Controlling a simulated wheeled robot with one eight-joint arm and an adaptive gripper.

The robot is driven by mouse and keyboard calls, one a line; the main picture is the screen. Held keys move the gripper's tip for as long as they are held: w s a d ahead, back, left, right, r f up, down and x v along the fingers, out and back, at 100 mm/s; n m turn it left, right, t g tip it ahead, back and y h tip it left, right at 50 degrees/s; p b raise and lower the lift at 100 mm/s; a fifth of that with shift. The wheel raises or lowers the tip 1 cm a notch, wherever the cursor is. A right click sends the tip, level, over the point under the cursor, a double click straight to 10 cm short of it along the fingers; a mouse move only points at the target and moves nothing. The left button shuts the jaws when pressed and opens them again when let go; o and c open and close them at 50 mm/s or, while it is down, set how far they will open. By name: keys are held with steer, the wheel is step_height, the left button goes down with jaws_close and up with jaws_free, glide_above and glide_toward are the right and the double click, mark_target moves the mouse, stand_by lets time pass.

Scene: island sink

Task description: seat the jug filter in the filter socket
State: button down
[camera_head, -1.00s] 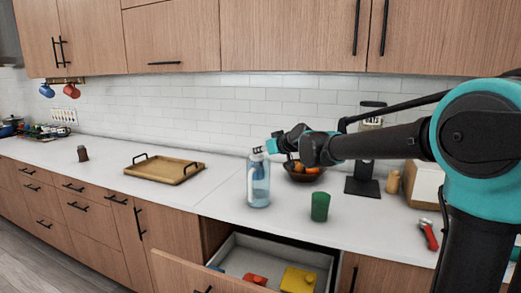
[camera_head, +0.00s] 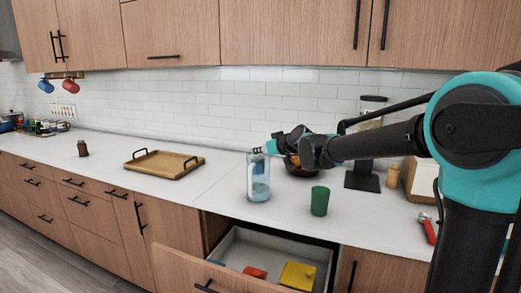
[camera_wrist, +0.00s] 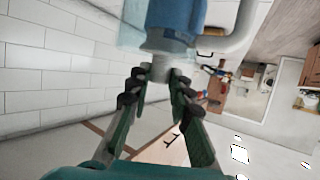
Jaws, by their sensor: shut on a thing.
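My gripper (camera_head: 266,149) comes in from the right at the jug's top. In the wrist view my gripper (camera_wrist: 157,76) is shut on the small grey end of the jug filter (camera_wrist: 160,66). A wider grey collar and a blue body lie beyond that end, against the clear jug wall. The filter socket cannot be made out, so I cannot tell whether the filter is seated.
A green cup (camera_head: 320,201) stands right of the jug. A dark fruit bowl (camera_head: 302,171) and a coffee grinder (camera_head: 364,180) are behind. An open drawer (camera_head: 238,250) juts out below. A wooden tray (camera_head: 163,166) lies left; the counter between tray and jug is clear.

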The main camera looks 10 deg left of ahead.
steer(key=shift+f, duration=0.9)
steer(key=c, duration=1.3)
jaws_free()
steer(key=v, duration=1.2)
